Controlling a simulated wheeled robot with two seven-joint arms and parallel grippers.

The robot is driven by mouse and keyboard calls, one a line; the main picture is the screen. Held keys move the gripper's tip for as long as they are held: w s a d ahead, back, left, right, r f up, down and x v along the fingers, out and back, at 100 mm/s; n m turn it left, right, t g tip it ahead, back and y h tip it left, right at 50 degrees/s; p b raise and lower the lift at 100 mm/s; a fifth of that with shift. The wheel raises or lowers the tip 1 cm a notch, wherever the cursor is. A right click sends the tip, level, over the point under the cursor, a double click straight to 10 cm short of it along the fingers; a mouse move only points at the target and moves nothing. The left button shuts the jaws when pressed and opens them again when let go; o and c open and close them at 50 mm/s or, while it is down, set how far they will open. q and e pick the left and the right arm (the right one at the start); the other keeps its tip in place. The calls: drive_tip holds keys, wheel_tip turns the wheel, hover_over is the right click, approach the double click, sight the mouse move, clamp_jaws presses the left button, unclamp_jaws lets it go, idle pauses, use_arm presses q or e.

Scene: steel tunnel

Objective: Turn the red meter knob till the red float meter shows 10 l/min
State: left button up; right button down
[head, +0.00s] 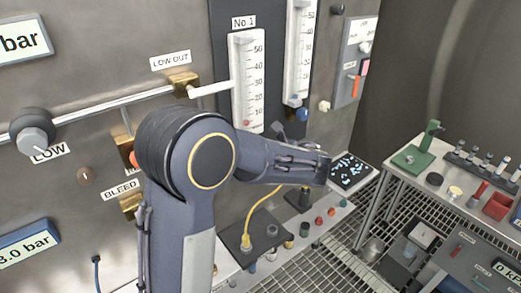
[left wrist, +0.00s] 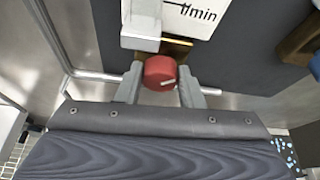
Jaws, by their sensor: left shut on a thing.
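The red float meter (head: 248,75), labelled No 1, is a white upright scale marked 10 to 50 on a dark panel. Its red float (head: 247,122) sits near the bottom, a little below the 10 label. The red meter knob (left wrist: 159,71) shows in the left wrist view with a white pointer line; in the head view my arm hides it. My left gripper (left wrist: 160,88) is shut on the knob, one finger on each side. In the head view my left arm crosses in front of the panel, below the meter. My right gripper is in neither view.
A second white meter (head: 299,50) stands right of the first, with a dark blue knob (head: 303,115) below it. A pipe (head: 100,105) runs along the wall at left. A low shelf with a yellow cable (head: 262,212) lies below; a workbench (head: 405,172) stands at right.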

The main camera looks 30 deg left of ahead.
use_arm(q)
drive_tip(key=o, duration=1)
drive_tip(key=b+v, duration=0.1)
drive_tip(key=v, duration=0.7)
drive_tip(key=shift+a, duration=0.1)
